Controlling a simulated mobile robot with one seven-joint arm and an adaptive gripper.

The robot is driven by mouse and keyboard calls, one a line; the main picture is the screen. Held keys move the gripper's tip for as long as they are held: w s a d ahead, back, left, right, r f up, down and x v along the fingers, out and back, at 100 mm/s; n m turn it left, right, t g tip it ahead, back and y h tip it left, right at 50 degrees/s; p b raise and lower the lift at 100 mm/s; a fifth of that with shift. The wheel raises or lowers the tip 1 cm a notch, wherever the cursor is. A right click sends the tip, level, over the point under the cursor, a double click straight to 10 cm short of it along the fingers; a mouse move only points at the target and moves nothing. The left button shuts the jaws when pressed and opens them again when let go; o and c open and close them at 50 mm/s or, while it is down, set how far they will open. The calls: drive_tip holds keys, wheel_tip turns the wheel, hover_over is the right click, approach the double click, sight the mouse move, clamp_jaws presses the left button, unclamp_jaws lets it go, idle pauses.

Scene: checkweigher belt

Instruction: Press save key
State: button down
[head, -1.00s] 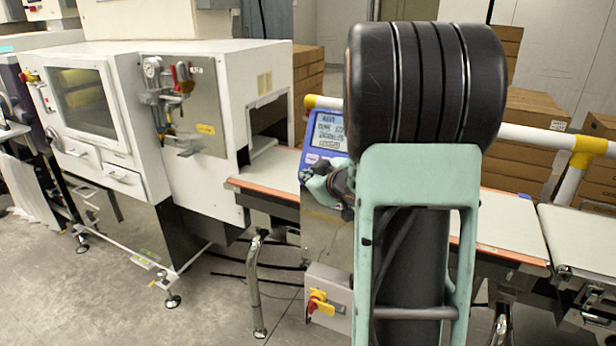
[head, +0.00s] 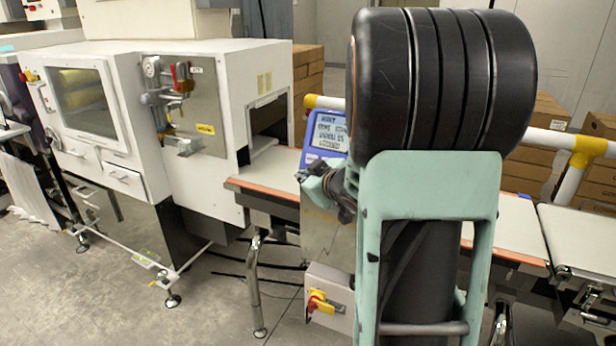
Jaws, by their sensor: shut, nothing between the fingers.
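The blue control panel (head: 309,157) with a pale screen (head: 331,131) stands at the belt, partly behind my arm. Dark text rows show on the screen but are too small to read. The save key cannot be picked out; the panel's lower part is partly hidden by my gripper and arm. My gripper (head: 307,178), teal and black, is at the panel's lower edge. It is shut and empty. I cannot tell whether its tip touches the panel.
The conveyor belt (head: 513,216) runs behind my arm to the right. A white machine (head: 200,205) stands to the left. A box with a red-yellow switch (head: 318,302) sits below the panel. A yellow-white rail (head: 550,142) and cartons (head: 535,160) are behind.

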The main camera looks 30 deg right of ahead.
drive_tip(key=shift+s+a+r, duration=0.5)
drive_tip(key=shift+s+a, duration=0.1)
drive_tip(key=shift+a, duration=0.2)
drive_tip(key=shift+s+a+r, duration=0.5)
drive_tip(key=shift+s+a, duration=0.05)
drive_tip(key=shift+a, duration=0.2)
drive_tip(key=shift+p, duration=0.3)
drive_tip(key=shift+s+a+r+p, duration=0.15)
drive_tip(key=shift+s+a+r, duration=0.35)
drive_tip(key=shift+a, duration=0.2)
drive_tip(key=shift+s+a+r+p, duration=0.1)
drive_tip(key=shift+s+a+r, duration=0.3)
drive_tip(key=shift+s+a, duration=0.25)
drive_tip(key=shift+s+a+r+p, duration=0.15)
drive_tip(key=shift+s+a+r, duration=0.35)
drive_tip(key=shift+a, duration=0.25)
